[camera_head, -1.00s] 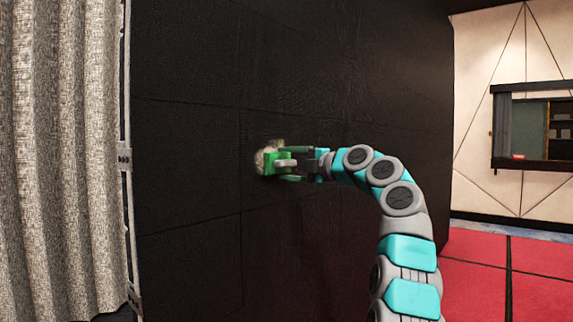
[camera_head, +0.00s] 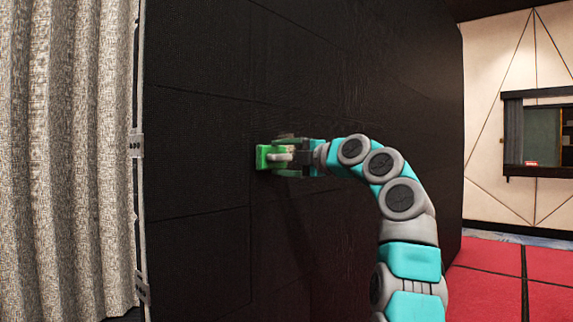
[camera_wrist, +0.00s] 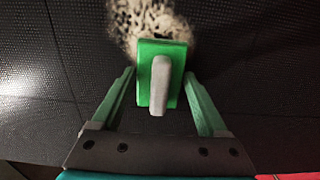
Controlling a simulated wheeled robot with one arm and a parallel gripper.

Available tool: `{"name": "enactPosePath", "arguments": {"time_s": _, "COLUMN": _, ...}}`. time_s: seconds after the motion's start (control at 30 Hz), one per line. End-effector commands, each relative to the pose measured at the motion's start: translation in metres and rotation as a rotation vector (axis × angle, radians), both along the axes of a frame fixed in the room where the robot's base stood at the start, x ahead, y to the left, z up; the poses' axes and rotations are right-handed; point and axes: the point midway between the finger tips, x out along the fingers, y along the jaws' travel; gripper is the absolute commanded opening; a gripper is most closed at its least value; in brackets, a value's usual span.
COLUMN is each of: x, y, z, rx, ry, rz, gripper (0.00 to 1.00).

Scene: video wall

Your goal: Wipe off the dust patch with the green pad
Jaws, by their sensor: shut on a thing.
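The green pad (camera_head: 262,157) is a flat block with a grey handle, held against or very close to the black wall; exact contact cannot be told. My gripper (camera_head: 288,157) is shut on the pad's handle, with a finger on either side. In the wrist view the green pad (camera_wrist: 176,53) is in the upper middle, with my gripper's fingers (camera_wrist: 158,86) flanking the handle. The pale, mottled dust patch (camera_wrist: 140,15) shows beyond and around the pad's upper edge; the pad hides part of it. In the head view only a faint trace shows just above the gripper.
The black panelled wall (camera_head: 200,130) is otherwise clear around the pad. A grey curtain (camera_head: 65,150) hangs at the left beside a thin metal post (camera_head: 137,150). Red floor (camera_head: 500,275) lies open at the right.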

Motion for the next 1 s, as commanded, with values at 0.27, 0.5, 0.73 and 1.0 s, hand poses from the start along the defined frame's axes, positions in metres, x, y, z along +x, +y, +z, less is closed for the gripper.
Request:
{"name": "enactPosePath", "arguments": {"time_s": 0.27, "x": -0.015, "y": 0.012, "z": -0.002, "rx": -0.003, "ry": 0.000, "rz": 0.002, "gripper": 0.32}}
{"name": "enactPosePath", "arguments": {"time_s": 0.5, "x": -0.022, "y": 0.017, "z": -0.002, "rx": -0.003, "ry": -0.002, "rz": 0.002, "gripper": 0.32}}
{"name": "enactPosePath", "arguments": {"time_s": 0.73, "x": -0.037, "y": 0.028, "z": -0.002, "rx": -0.002, "ry": -0.001, "rz": 0.001, "gripper": 0.32}}
{"name": "enactPosePath", "arguments": {"time_s": 1.0, "x": -0.047, "y": 0.037, "z": -0.001, "rx": -0.003, "ry": 0.001, "rz": 0.002, "gripper": 0.32}}
